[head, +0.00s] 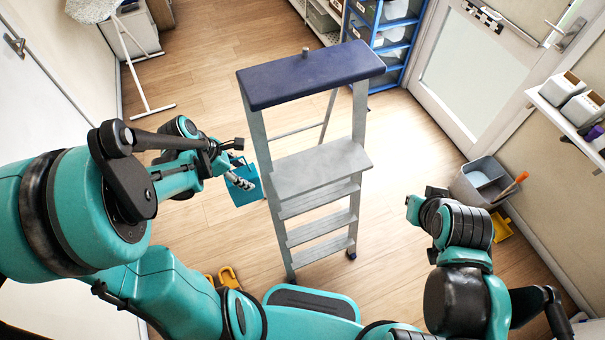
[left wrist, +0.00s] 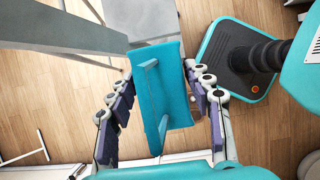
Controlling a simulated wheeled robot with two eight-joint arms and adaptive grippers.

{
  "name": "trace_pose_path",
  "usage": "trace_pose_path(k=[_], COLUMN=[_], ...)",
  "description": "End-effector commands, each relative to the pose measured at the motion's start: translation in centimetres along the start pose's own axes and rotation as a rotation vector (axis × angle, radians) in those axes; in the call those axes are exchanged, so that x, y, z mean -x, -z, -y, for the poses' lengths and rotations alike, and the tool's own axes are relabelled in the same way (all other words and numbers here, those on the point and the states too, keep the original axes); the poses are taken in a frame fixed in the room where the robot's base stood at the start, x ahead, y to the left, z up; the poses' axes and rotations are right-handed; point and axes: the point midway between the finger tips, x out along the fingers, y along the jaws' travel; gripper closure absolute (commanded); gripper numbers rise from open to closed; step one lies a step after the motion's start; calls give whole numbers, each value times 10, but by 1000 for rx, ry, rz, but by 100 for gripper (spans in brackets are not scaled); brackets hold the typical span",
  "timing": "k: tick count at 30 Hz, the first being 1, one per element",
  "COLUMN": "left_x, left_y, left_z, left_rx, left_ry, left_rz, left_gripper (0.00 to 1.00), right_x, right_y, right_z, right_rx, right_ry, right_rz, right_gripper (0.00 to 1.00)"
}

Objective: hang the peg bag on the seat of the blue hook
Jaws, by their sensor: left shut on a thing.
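The peg bag (head: 243,186) is a blue-teal open holder in the head view, left of the stepladder and clear of it. My left gripper (head: 238,178) is shut on it. In the left wrist view the peg bag (left wrist: 160,88) sits between the jointed fingers of my left gripper (left wrist: 162,100), with small fins on its face. I cannot make out the blue hook in either view. My right arm shows at the right of the head view, but no fingers of its gripper can be seen.
A stepladder (head: 318,168) with a dark blue top (head: 310,75) and a small grey peg (head: 305,52) stands mid-floor. A blue shelf rack (head: 385,35) is at the back. A grey bin (head: 480,184) stands by the right wall. Floor left of the ladder is mostly clear.

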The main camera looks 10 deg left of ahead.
Motion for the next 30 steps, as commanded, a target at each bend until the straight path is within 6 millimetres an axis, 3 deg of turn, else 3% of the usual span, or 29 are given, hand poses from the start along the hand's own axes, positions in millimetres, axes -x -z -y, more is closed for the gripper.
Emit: trace_pose_path(k=[5, 15, 26, 30], left_x=[-12, -49, -63, -76], left_y=[-25, -107, -140, -158], left_z=[0, 0, 0, 0], left_rx=[-7, -6, -4, -3], left_ry=[3, 2, 1, 1], left_rz=[0, 0, 1, 1], left_gripper=[98, 98, 98, 98], right_x=[-2, -6, -8, -11], right_y=[-1, -4, -5, -8], right_z=[0, 0, 0, 0], right_rx=[0, 0, 0, 0], right_ry=[0, 0, 0, 0], right_rz=[0, 0, 0, 0], right_gripper=[100, 100, 100, 100])
